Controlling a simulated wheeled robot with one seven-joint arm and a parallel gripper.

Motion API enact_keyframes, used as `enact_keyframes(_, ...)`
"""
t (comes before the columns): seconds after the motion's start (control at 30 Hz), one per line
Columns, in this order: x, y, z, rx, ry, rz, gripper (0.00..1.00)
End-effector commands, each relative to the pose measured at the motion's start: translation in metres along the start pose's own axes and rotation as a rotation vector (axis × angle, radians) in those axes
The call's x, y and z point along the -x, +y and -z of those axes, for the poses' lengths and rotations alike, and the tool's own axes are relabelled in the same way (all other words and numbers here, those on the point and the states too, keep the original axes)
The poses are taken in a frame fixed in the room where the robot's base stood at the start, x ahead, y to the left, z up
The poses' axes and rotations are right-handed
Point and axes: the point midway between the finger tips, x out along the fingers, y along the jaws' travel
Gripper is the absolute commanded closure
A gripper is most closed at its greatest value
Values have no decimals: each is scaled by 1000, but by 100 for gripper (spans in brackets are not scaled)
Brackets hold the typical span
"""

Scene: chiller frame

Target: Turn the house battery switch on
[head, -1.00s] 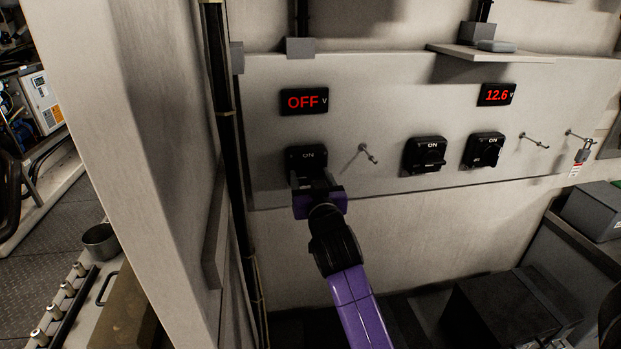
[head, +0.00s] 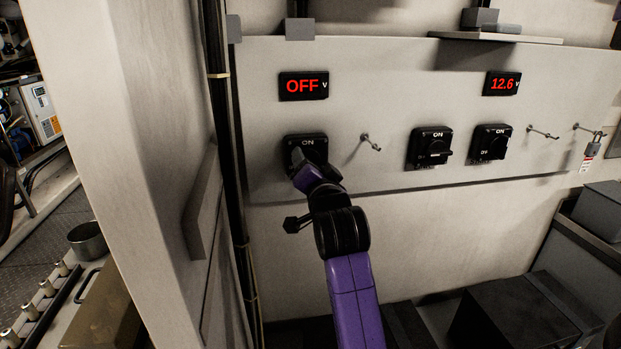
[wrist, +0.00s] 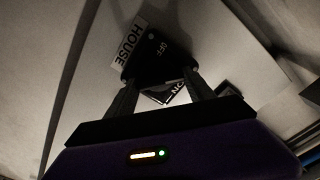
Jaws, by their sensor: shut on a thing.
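The house battery switch (head: 315,142) is a black switch at the left end of the pale panel, with ON printed at its top. In the wrist view, the switch (wrist: 160,50) sits beside a HOUSE label (wrist: 127,42), and OFF and ON show on its face. My gripper (head: 303,163) is at the switch, rolled at a tilt. In the wrist view, the fingers of my gripper (wrist: 161,84) are shut on the switch's knob, which they mostly hide. The red display (head: 303,86) above the switch reads OFF.
Two similar black switches (head: 430,147) (head: 491,143) sit to the right, under a display (head: 503,84) reading 12.6. Metal pegs (head: 371,142) stick out of the panel, and a padlock (head: 593,149) hangs at far right. A pale post (head: 150,180) stands close on the left.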

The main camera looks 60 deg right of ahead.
Motion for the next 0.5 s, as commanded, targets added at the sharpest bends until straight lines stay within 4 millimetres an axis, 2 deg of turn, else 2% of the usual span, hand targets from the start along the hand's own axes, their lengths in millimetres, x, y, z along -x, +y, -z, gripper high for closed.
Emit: enact_keyframes(0.5, 0, 4, -3, -488, -1, 0, 79)
